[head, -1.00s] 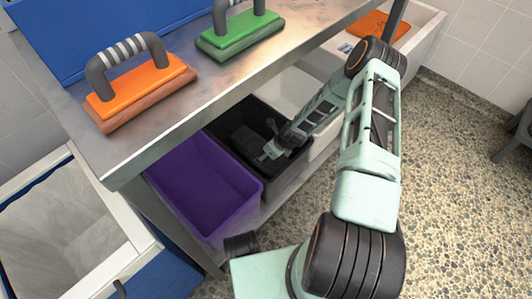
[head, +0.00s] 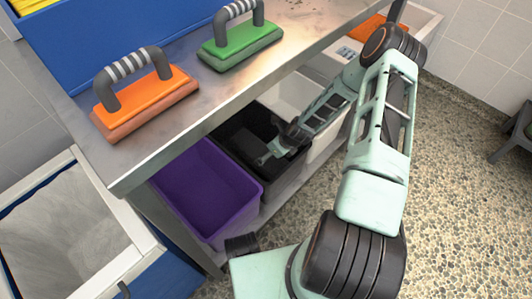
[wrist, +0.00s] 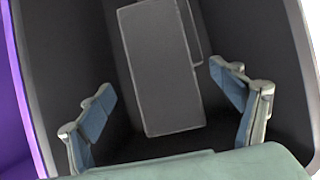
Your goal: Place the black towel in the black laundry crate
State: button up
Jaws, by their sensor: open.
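The black laundry crate (head: 227,158) stands on the low shelf under the steel table, between a purple crate and a white crate. My gripper (head: 267,156) reaches into its mouth. In the wrist view, a dark grey-black folded towel (wrist: 160,65) lies in the crate as a long flat block. A second dark edge shows at its upper right; I cannot tell if it is another towel. My gripper also shows in the wrist view (wrist: 163,92), open, with its fingers spread wide to either side of the towel's near end and apart from it.
The purple crate (head: 247,207) is close on the left, and the white crate (head: 325,147) on the right. The steel tabletop (head: 140,160) overhangs the crates and carries an orange-based handled block (head: 150,107) and a green one (head: 240,50). Pebbled floor (head: 450,200) is open at right.

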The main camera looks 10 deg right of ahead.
jog(key=p+v, duration=0.1)
jog(key=v, duration=0.5)
jog(key=shift+r+p, duration=0.35)
jog(key=shift+s+d, duration=0.1)
jog(key=shift+s, duration=0.05)
